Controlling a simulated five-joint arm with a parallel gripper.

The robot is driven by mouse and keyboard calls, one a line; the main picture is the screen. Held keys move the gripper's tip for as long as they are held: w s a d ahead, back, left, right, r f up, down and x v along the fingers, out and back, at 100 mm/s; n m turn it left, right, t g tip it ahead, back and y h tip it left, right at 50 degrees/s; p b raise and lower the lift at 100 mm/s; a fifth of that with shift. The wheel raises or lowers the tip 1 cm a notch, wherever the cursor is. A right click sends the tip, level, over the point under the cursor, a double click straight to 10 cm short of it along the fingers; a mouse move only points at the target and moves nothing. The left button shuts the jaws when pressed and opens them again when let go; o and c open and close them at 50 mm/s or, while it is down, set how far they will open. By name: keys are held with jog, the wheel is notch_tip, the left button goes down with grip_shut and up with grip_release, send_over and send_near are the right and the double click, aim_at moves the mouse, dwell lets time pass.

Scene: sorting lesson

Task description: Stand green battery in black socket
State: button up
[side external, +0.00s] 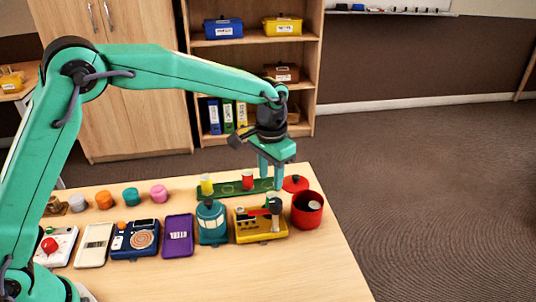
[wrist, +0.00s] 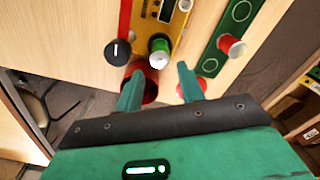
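The green battery (wrist: 159,47) shows in the wrist view, with a pale end, at the end of the yellow device (wrist: 168,18) nearest the red pot. It appears upright; I cannot tell whether it sits in a socket. The black socket is not clearly visible. In the side view the yellow device (side external: 247,230) stands at the front right of the table, with a black-topped post on it. My gripper (side external: 272,184) points down above the table, behind the device; the wrist view shows its fingers (wrist: 160,88) apart with nothing held between them.
A green tray (side external: 225,187) behind the device holds a yellow battery (side external: 206,184) and a red battery (side external: 248,179). A red pot (side external: 306,215) stands right of the device, near the table edge, with a red lid (side external: 296,185) behind it. A teal lantern (side external: 211,224) stands to the left.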

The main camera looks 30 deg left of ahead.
jog(key=shift+r, duration=1)
jog(key=shift+r, duration=0.1)
notch_tip(320, 180, up, 6)
send_over(270, 195)
jog(key=shift+w, duration=0.1)
dwell(0.6)
dwell(0.4)
jog(key=s+a+r+n+t, duration=0.1)
jog(key=s+a+r, duration=0.3)
jog(key=s+a, duration=0.15)
jog(key=s+a+r+t, duration=0.2)
jog(key=s+a+r, duration=0.25)
jog(key=s, duration=0.25)
jog(key=s+a+f+n+t, duration=0.1)
jog(key=s+a+f, duration=0.1)
jog(key=s, duration=0.5)
jog(key=s+a+f+n+t, duration=0.1)
jog(key=s+a+f, duration=0.1)
jog(key=s+a, duration=0.3)
jog(key=s, duration=0.3)
jog(key=shift+s+f+t, duration=0.15)
jog(key=shift+f+t, duration=0.15)
jog(key=shift+f, duration=0.1)
